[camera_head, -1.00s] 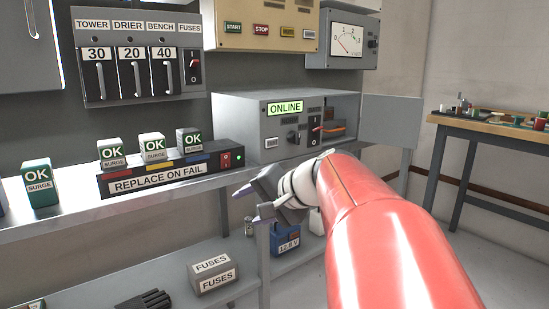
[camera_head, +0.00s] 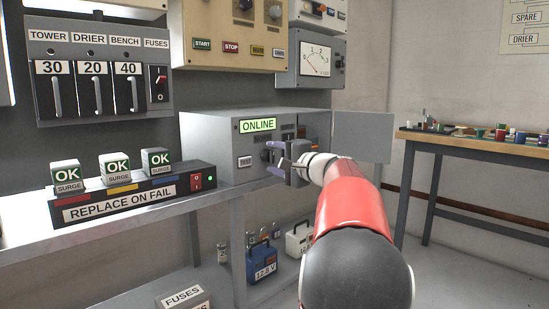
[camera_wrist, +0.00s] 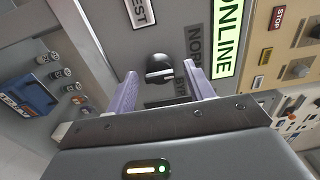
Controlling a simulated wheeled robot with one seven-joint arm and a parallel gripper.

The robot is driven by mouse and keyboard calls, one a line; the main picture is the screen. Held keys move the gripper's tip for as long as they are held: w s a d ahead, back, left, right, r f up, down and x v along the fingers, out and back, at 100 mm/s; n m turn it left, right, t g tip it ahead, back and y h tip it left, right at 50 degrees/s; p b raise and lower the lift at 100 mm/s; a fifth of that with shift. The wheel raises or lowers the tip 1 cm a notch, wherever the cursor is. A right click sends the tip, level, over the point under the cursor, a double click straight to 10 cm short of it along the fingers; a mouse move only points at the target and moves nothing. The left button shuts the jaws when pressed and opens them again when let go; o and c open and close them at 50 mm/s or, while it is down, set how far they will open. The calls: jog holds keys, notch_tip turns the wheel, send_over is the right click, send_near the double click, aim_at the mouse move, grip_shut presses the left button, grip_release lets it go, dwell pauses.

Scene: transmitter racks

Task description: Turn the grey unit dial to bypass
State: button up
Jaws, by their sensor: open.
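The grey unit (camera_head: 212,143) stands on the bench with its green ONLINE display (camera_head: 257,126) lit. In the wrist view the ONLINE display (camera_wrist: 228,38) is at the upper right. The black dial (camera_wrist: 159,68) sits on the unit's face beside a label reading NORM and a partly hidden second label. In the head view the dial (camera_head: 266,155) is just left of my gripper. My gripper (camera_head: 279,158) is open and empty. In the wrist view its two purple fingers (camera_wrist: 161,82) point at the face on either side of the dial, apart from it.
The OK surge block strip (camera_head: 130,200) lies left of the unit. An open grey door (camera_head: 363,137) stands at the unit's right side. A blue battery (camera_head: 263,262) sits on the lower shelf. Control panels hang above. A wooden table (camera_head: 480,146) stands at the right.

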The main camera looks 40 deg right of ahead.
jog(key=shift+w, duration=0.2)
jog(key=shift+c, duration=0.4)
jog(key=c, duration=0.9)
jog(key=shift+m, duration=0.3)
jog(key=m+p, duration=0.2)
jog(key=m, duration=0.3)
jog(key=shift+r+m+p, duration=0.1)
jog(key=shift+m+p, duration=0.2)
jog(key=shift+p, duration=0.05)
jog(key=m+p, duration=0.3)
jog(key=m, duration=0.2)
jog(key=shift+m, duration=0.3)
jog(key=o, duration=1)
